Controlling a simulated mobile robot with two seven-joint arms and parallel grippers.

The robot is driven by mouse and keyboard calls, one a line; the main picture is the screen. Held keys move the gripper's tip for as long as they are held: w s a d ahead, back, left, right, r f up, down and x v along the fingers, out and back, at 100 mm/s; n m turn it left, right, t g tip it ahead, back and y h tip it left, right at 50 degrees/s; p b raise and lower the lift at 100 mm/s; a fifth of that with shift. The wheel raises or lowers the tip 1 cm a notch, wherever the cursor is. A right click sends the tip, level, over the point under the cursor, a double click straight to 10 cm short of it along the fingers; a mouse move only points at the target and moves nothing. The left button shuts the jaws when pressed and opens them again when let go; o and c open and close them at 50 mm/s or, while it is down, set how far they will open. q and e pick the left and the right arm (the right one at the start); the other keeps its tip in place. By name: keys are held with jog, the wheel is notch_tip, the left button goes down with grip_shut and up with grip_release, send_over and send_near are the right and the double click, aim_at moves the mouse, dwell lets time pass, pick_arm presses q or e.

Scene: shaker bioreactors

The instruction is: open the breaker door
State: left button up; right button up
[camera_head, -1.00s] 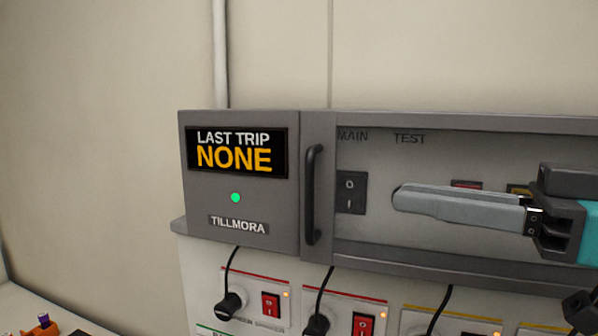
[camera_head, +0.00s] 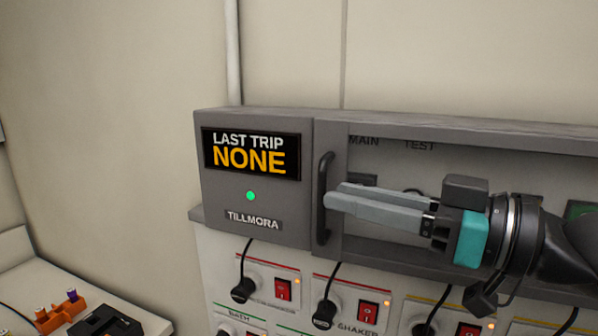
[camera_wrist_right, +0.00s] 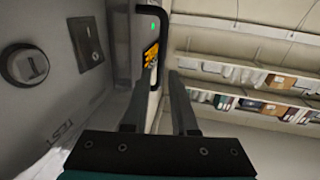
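The breaker panel's door is a grey frame (camera_head: 355,250) with a wide see-through window, and it looks closed. A dark vertical bar handle (camera_head: 323,222) stands at its left edge. My right gripper (camera_head: 332,197) comes in from the right, with its fingertips at the handle's middle. In the right wrist view the two fingers (camera_wrist_right: 161,85) stand apart, and the dark curved handle (camera_wrist_right: 164,28) lies just beyond their tips. Whether the bar is between the tips, or touches them, I cannot tell. My left gripper is not in view.
Left of the handle, a display (camera_head: 251,154) reads LAST TRIP NONE above a green light (camera_head: 250,196). Below are sockets with black plugs (camera_head: 243,290) and red switches (camera_head: 283,290). A side table (camera_head: 30,270) stands at lower left. The wall above is clear.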

jog(key=shift+p+x, duration=0.95)
jog(key=shift+x, duration=2.75)
jog(key=shift+f, duration=0.1)
jog(key=shift+c, duration=0.3)
grip_shut()
